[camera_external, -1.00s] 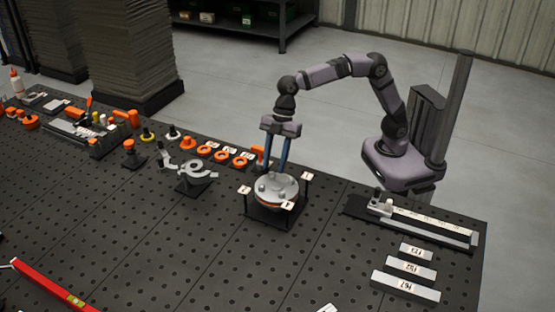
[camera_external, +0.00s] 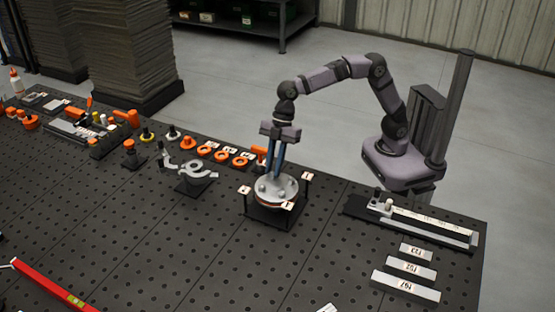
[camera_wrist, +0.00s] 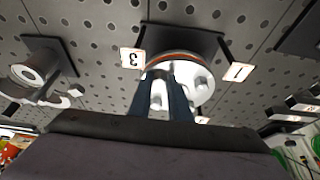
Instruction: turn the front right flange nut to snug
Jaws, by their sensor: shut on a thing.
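The round grey flange (camera_external: 284,195) with nuts on top sits on a dark square stand with small numbered tags at its corners. An orange ring shows under the flange's rim. My gripper (camera_external: 273,175) points down over the flange, its long blue fingers close together at the top face. In the wrist view my gripper (camera_wrist: 168,82) is shut over a nut on the flange (camera_wrist: 190,75); the fingers hide most of that nut. Another nut (camera_wrist: 201,83) stands free to the right of the fingers. I cannot tell from the pictures which tag marks the front right nut.
A grey curved bracket (camera_external: 196,172) stands left of the flange. Orange rings (camera_external: 222,156) lie in a row behind it. A slide rail (camera_external: 420,218) and labelled bars (camera_external: 405,287) lie to the right.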

